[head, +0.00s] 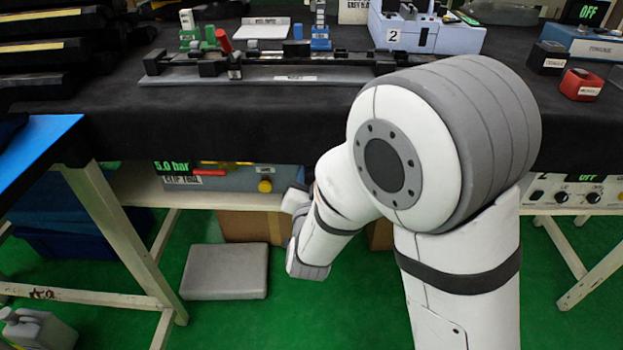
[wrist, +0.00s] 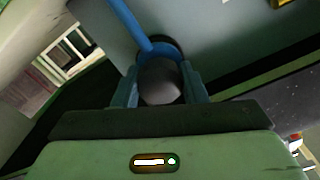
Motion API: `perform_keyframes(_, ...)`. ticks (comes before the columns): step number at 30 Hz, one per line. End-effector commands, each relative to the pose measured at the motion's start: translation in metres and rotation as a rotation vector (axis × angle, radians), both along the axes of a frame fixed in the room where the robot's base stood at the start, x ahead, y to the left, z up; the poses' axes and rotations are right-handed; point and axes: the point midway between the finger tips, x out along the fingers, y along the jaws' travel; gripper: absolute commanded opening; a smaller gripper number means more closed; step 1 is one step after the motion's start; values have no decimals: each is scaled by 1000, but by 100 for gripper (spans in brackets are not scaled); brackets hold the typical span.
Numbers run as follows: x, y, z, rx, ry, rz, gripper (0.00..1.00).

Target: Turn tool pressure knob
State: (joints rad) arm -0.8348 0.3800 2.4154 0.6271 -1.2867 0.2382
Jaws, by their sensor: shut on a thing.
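The clip tool unit (head: 235,178) is a blue-grey box on the shelf under the dark-topped bench in the head view. Its green display (head: 172,167) reads 5.0 bar. In the wrist view my gripper (wrist: 164,90) has one finger on each side of a rounded grey knob (wrist: 160,78) and is shut on it. A blue hose or ring (wrist: 135,28) meets the panel just behind the knob. In the head view my arm hides the knob and the gripper fingers. The knob's angle and any markings cannot be read.
A yellow button (head: 265,186) and a red lever (head: 222,170) sit on the unit's front, left of my wrist. A cardboard box (head: 250,226) stands below the shelf. A grey slab (head: 226,272) lies on the green floor. The bench edge is above my forearm.

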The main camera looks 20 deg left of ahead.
Motion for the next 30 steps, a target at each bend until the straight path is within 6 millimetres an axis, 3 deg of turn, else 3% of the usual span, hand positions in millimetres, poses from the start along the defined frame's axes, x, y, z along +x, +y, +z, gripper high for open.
perform_keyframes(4,0,0,0,-1,2,1,16)
perform_keyframes(5,0,0,0,-1,2,1,40)
perform_keyframes(12,0,0,0,-1,1,0,60)
perform_keyframes(23,-7,-1,0,-1,1,0,60)
perform_keyframes(30,-53,-11,1,-4,2,6,60)
